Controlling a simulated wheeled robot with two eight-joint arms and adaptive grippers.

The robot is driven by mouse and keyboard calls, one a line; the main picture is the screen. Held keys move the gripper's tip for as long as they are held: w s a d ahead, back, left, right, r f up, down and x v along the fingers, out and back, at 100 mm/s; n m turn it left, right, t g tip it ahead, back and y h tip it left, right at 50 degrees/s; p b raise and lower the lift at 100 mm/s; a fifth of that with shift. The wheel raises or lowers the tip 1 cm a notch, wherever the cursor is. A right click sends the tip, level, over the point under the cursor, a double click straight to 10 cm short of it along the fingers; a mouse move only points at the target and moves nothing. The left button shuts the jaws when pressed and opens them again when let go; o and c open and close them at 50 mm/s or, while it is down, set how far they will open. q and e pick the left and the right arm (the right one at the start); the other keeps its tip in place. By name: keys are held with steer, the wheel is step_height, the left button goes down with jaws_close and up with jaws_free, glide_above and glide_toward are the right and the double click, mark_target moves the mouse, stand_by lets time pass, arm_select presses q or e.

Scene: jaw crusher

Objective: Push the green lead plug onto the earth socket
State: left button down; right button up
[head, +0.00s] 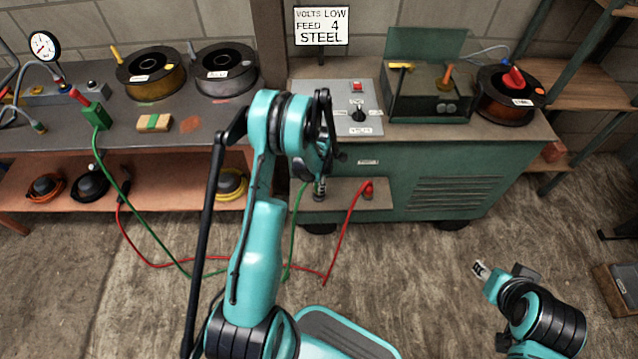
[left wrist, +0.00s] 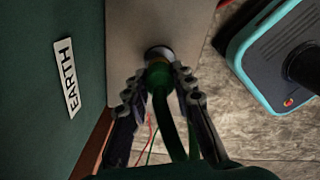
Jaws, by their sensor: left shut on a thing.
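My left gripper (head: 320,188) is low in front of the green machine, at its small front shelf, mostly hidden by my arm in the head view. In the left wrist view its fingers (left wrist: 161,86) are closed around the green lead plug (left wrist: 158,74), with the green lead trailing back between them. The plug's far end meets a dark round fitting with a pale rim, apparently the earth socket (left wrist: 157,52), at the shelf's edge. I cannot tell how far the plug is seated. My right gripper (head: 481,269) is at lower right, away from the machine; its jaws are too small to read.
An EARTH label (left wrist: 67,76) is on the green panel beside the shelf. A red plug (head: 368,188) stands on the shelf (head: 345,201), its red lead (head: 340,240) running to the floor. The green lead (head: 122,192) hangs from the left bench. Open floor lies in front.

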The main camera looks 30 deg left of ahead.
arm_select(q)
steer(key=shift+f, duration=0.55)
steer(key=shift+f, duration=0.6)
stand_by(1.4)
steer(key=c, duration=1.2)
jaws_free()
step_height(320, 180, up, 12)
steer(key=shift+r, duration=0.1)
